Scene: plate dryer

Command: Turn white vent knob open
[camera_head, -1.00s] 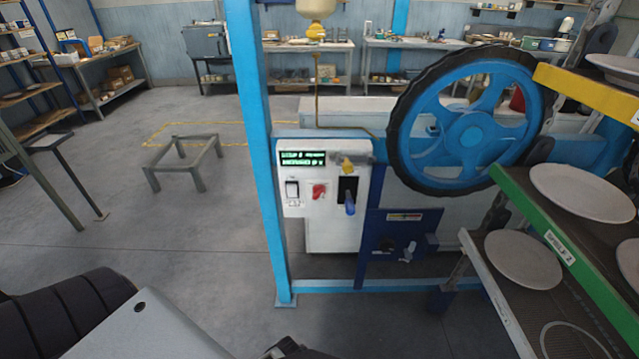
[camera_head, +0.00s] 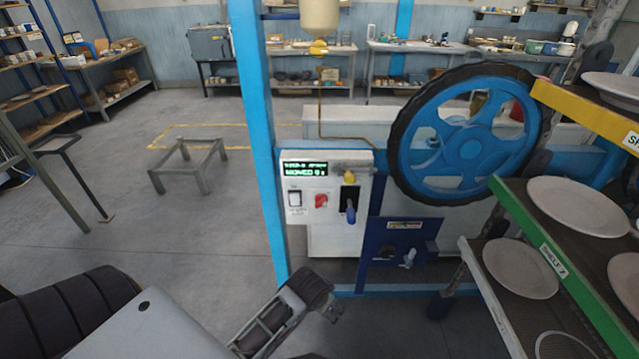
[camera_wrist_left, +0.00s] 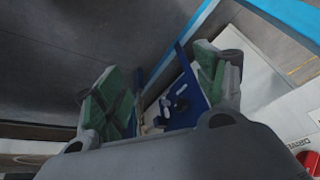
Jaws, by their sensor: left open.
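The white vent knob (camera_head: 409,255) is on a dark blue panel (camera_head: 423,224) low on the blue frame, right of the white control box. A black knob sits beside it on the left. My left gripper (camera_head: 333,309) is low in the head view, left of and below the panel, apart from it. In the left wrist view my left gripper (camera_wrist_left: 162,92) is open with its green-padded fingers spread. The blue panel (camera_wrist_left: 188,92) shows between and beyond the fingers, with small knobs on it. My right gripper is not in view.
The control box (camera_head: 322,215) carries a lit display, a white switch, a red knob and a blue-handled lever. A large blue wheel (camera_head: 468,140) stands above the panel. Shelves with plates (camera_head: 520,267) crowd the right side. A blue post (camera_head: 258,150) stands left; floor beyond is mostly clear.

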